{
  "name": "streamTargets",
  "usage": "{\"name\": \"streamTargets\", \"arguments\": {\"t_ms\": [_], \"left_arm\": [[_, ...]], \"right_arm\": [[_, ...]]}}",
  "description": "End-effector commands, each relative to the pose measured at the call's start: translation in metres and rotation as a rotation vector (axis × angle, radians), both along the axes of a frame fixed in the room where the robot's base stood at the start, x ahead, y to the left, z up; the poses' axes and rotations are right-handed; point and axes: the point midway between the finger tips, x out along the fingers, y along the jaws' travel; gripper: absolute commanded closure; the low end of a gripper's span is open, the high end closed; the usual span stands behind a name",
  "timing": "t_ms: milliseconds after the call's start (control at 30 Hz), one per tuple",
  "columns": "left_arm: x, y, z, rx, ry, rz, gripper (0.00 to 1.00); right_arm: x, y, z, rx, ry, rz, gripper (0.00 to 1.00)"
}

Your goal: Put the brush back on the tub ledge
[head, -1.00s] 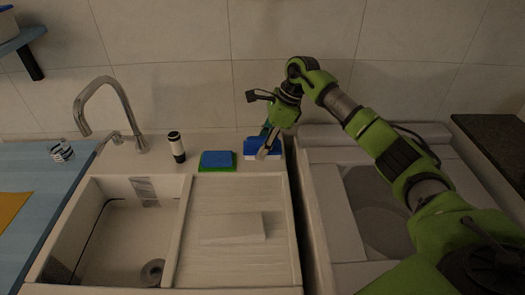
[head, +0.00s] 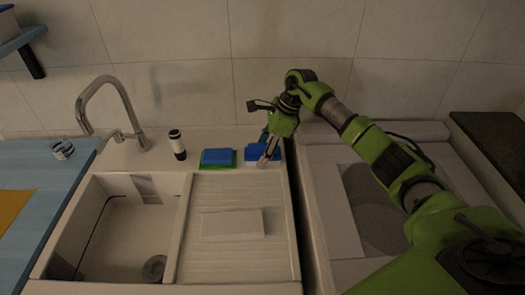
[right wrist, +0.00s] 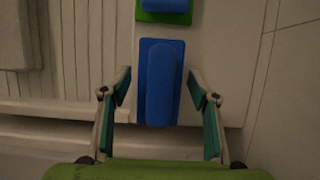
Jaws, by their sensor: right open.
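A blue brush (head: 256,153) with a rounded blue handle on a flat blue base lies on the ledge behind the ribbed drainboard, at its right end. In the right wrist view the brush (right wrist: 160,85) lies lengthwise between my open fingers, with a gap on each side. My right gripper (head: 268,159) is open, pointing down at the brush and hiding part of it in the head view. A similar blue block on a green base (head: 218,158) sits to its left and shows at the top of the right wrist view (right wrist: 165,8). My left gripper is not in view.
A black-and-white bottle (head: 177,145) and a curved tap (head: 110,105) stand farther left on the sink ledge. A pale flat block (head: 232,224) lies on the drainboard. A tiled wall rises behind. The sink basin (head: 120,240) is left.

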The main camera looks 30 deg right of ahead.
Motion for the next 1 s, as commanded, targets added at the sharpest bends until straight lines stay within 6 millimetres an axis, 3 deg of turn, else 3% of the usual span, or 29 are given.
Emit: {"name": "streamTargets", "arguments": {"t_ms": [167, 500, 700, 1000], "left_arm": [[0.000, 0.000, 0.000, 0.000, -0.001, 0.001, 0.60], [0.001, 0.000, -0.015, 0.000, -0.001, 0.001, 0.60], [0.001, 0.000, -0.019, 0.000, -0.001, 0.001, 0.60], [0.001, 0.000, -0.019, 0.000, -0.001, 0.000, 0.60]], "right_arm": [[0.000, -0.004, 0.010, 0.000, -0.003, 0.000, 0.45], [-0.012, -0.028, 0.076, -0.001, -0.005, -0.001, 0.45], [-0.017, -0.038, 0.104, 0.000, -0.003, -0.002, 0.45], [-0.020, -0.042, 0.114, 0.000, 0.000, 0.000, 0.45]]}}
